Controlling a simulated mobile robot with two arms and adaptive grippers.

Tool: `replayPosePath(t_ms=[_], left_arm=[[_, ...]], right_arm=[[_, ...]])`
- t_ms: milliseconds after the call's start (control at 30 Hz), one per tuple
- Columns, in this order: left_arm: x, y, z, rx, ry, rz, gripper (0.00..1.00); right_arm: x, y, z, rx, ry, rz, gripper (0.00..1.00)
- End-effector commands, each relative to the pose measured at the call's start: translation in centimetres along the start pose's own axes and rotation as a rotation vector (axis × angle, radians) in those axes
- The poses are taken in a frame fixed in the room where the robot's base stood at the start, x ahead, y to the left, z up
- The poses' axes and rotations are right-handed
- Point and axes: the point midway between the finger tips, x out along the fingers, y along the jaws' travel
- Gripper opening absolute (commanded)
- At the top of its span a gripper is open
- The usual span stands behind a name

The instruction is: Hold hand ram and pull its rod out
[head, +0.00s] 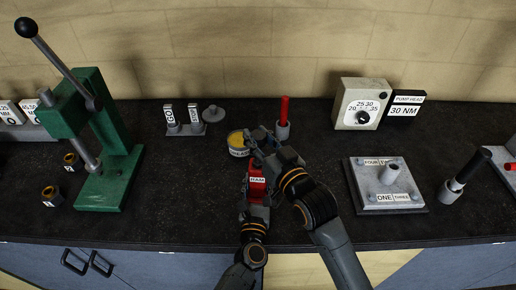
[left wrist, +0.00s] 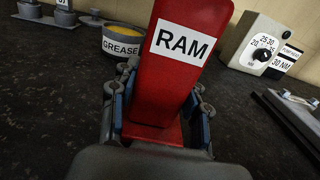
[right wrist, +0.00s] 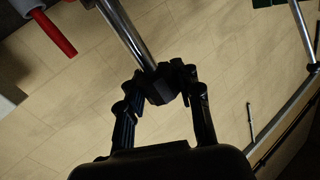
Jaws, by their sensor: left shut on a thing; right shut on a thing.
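The hand ram is a red block labelled RAM (head: 257,186) near the bench's front edge. It fills the middle of the left wrist view (left wrist: 165,100). My left gripper (head: 255,205) is shut on its red body, with a finger on either side. My right gripper (head: 258,143) is above and behind the body in the head view. In the right wrist view, its fingers are shut on a dark block (right wrist: 157,88) at the end of a shiny metal rod (right wrist: 128,35). The join between rod and body is hidden.
A grease tin (head: 238,144) stands close behind the grippers, and a red-handled tool in a grey holder (head: 283,127) is just beyond. A green press (head: 105,165) stands left. A grey plate (head: 390,197) and dial box (head: 361,105) are right. Bench between is clear.

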Motion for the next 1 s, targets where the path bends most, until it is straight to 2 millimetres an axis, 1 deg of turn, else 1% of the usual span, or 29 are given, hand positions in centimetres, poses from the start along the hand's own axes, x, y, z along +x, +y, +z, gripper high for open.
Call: replayPosePath(t_ms=[33, 133, 267, 533, 567, 600, 667, 1000], left_arm=[[-0.3, 0.1, -0.9, -0.002, 0.018, -0.001, 0.0], [-0.3, 0.1, -0.9, -0.002, 0.019, -0.001, 0.0], [-0.3, 0.1, -0.9, -0.002, 0.02, -0.001, 0.0], [-0.3, 0.2, -0.9, -0.002, 0.02, 0.0, 0.0], [-0.3, 0.2, -0.9, -0.002, 0.02, 0.0, 0.0], [-0.3, 0.2, -0.9, -0.002, 0.02, 0.0, 0.0], [-0.3, 0.2, -0.9, -0.001, 0.02, 0.0, 0.0], [-0.3, 0.1, -0.9, 0.002, 0.018, -0.002, 0.0]], right_arm=[[0.0, -0.6, -2.9, -0.003, 0.042, -0.009, 0.0], [-0.1, -0.9, -4.5, -0.003, 0.04, -0.008, 0.0], [-0.2, -1.1, -5.3, -0.003, 0.035, -0.007, 0.0], [-0.2, -1.1, -5.4, -0.003, 0.036, -0.007, 0.0], [-0.2, -1.1, -5.4, -0.003, 0.036, -0.008, 0.36], [-0.2, -1.1, -5.3, -0.003, 0.036, -0.007, 0.44], [-0.2, -1.1, -5.2, -0.003, 0.033, -0.007, 0.56], [-0.3, -1.0, -4.8, -0.003, 0.024, -0.005, 0.57]])
